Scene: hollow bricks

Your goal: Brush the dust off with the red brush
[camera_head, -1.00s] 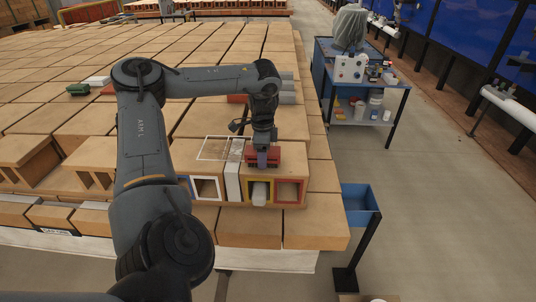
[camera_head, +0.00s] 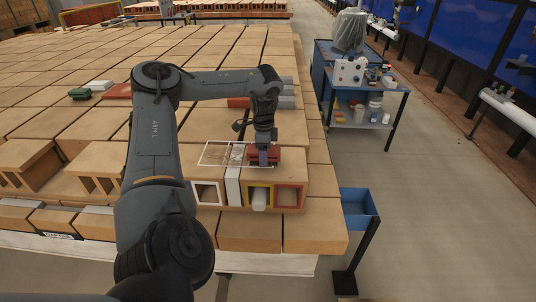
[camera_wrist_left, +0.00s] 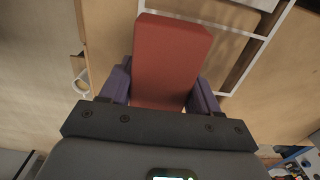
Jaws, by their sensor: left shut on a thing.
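My left gripper (camera_head: 264,158) is shut on the red brush (camera_head: 255,151), low over the top of the front brick row at the right. In the left wrist view the brush (camera_wrist_left: 172,58) sits between the purple fingers of the gripper (camera_wrist_left: 160,95). The bristles are hidden, and I cannot tell whether they touch the brick. A white rectangular outline (camera_head: 205,151) lies on the brick tops just left of the brush. Pale, greyish dust (camera_head: 236,153) shows inside it. My right gripper is not in view.
Below the brush, brick openings have yellow (camera_head: 248,195) and red (camera_head: 302,197) frames. A white block (camera_head: 233,186) stands left of them. A blue bin (camera_head: 357,207) is beyond the right edge. A green-topped brush (camera_head: 80,93) lies far left.

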